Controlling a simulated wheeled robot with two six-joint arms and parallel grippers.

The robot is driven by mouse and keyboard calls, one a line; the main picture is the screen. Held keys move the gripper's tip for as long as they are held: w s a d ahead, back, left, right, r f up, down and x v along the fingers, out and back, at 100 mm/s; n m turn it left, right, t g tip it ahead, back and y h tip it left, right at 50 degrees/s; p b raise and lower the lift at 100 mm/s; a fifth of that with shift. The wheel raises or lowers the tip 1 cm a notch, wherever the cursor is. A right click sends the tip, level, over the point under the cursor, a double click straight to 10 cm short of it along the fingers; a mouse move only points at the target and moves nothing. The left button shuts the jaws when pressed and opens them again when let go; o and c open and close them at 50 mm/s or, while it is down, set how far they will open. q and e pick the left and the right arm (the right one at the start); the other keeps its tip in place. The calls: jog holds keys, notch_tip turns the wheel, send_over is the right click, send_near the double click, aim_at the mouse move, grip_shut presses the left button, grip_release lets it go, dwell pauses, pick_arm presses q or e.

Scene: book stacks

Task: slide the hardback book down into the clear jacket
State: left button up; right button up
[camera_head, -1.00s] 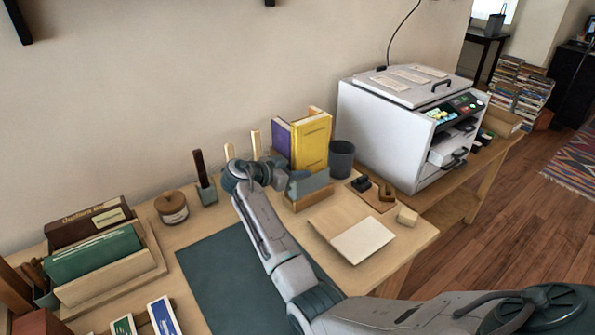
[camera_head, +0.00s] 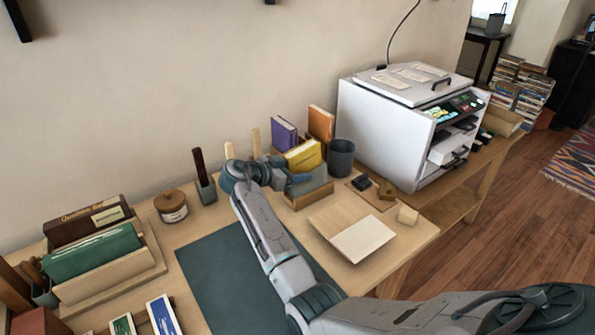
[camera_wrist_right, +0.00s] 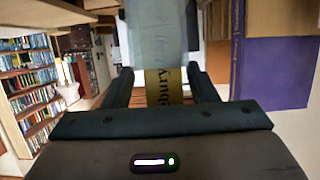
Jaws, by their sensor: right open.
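The yellow hardback book (camera_head: 303,155) stands upright with its lower part inside the pale translucent jacket (camera_head: 309,180); its upper part shows above. The jacket stands in a wooden holder (camera_head: 312,198). In the right wrist view, a lettered yellow strip of the book (camera_wrist_right: 163,88) shows between my fingers, with the pale jacket (camera_wrist_right: 157,40) beyond. My right gripper (camera_head: 297,181) is beside the jacket, coming from the left. Its fingers (camera_wrist_right: 159,78) are open, apart on either side of the yellow strip. How deep the book sits is hidden. My left gripper is out of view.
A purple book (camera_head: 284,133) and an orange book (camera_head: 321,122) stand close behind. A dark cup (camera_head: 341,158) and the white machine (camera_head: 400,130) are to the right. A pale board (camera_head: 362,239) lies in front. The dark mat (camera_head: 225,270) has free room.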

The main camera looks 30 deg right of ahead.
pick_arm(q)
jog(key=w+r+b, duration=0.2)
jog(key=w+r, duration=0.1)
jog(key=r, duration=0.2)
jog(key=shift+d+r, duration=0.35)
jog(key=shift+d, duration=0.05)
pick_arm(e)
jog(key=v, duration=1)
jog(key=shift+a, duration=0.15)
